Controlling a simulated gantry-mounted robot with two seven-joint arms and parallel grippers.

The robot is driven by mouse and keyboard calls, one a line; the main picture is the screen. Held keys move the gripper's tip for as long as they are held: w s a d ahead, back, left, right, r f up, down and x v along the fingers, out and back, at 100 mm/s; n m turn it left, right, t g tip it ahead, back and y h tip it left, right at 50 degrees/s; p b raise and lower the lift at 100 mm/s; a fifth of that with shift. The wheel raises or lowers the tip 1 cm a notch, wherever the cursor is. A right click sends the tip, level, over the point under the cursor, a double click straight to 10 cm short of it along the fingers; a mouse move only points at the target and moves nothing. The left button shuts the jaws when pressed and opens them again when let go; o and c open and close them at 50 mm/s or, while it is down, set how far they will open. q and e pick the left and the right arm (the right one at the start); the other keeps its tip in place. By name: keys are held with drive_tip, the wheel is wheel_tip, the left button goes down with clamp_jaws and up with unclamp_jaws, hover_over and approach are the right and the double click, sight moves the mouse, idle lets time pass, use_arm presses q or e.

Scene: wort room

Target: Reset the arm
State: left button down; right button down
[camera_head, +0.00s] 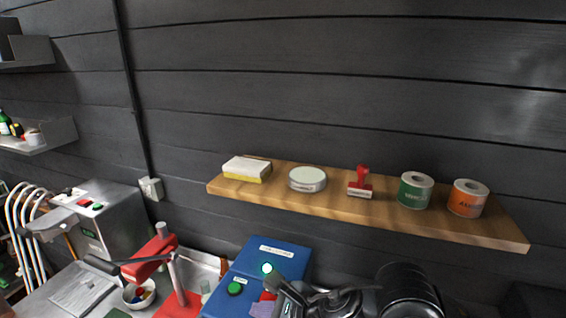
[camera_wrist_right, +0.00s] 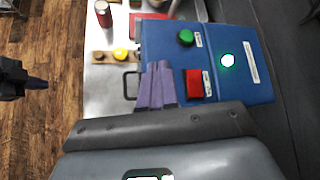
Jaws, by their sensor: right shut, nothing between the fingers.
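My right gripper (camera_head: 262,309) is low in the middle of the head view, in front of the blue control box (camera_head: 280,252). In the right wrist view its purple fingers (camera_wrist_right: 155,88) are together with nothing between them, beside the red button (camera_wrist_right: 195,84) of the box. I cannot tell whether they touch the box. A dark gripper-like part, likely my left gripper (camera_wrist_right: 38,83), shows at the left edge of the wrist view above the wooden floor. Its jaw state is unclear. It does not show in the head view.
A wooden shelf (camera_head: 230,192) holds a yellow-white block, a round tin, a red stamp (camera_head: 361,182) and two labelled rolls. A red lever press (camera_head: 155,256) and a grey machine (camera_head: 100,225) stand at left. The box also has a green button (camera_head: 235,288) and a lit lamp (camera_head: 267,268).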

drive_tip(key=s+a+m+t+y+p, duration=0.2)
drive_tip(key=s+a+m, duration=0.15)
drive_tip(key=m, duration=0.45)
drive_tip(key=s+d+f+m+t+h+p, duration=0.1)
drive_tip(key=s+d+f+m+h, duration=0.15)
drive_tip(key=d+m, duration=0.45)
drive_tip(key=s+d+f+m+h+p, duration=0.1)
drive_tip(key=d+f+m+h, duration=0.2)
drive_tip(key=m, duration=0.8)
drive_tip(key=s+d+f+m+t+h+p, duration=0.1)
drive_tip(key=d+f+m, duration=0.4)
drive_tip(key=m, duration=0.4)
drive_tip(key=s+d+f+m+g+h+p, duration=0.1)
drive_tip(key=s+d+f+m+g+h, duration=0.1)
drive_tip(key=s+d+f+m, duration=0.3)
drive_tip(key=s+d+f+m+g+h+p, duration=0.1)
drive_tip(key=s+d+f+m+g, duration=0.3)
drive_tip(key=s+d+m, duration=0.5)
drive_tip(key=s+f+m+h, duration=0.1)
drive_tip(key=s, duration=0.2)
drive_tip(key=shift+s, duration=0.3)
drive_tip(key=shift+s, duration=0.1)
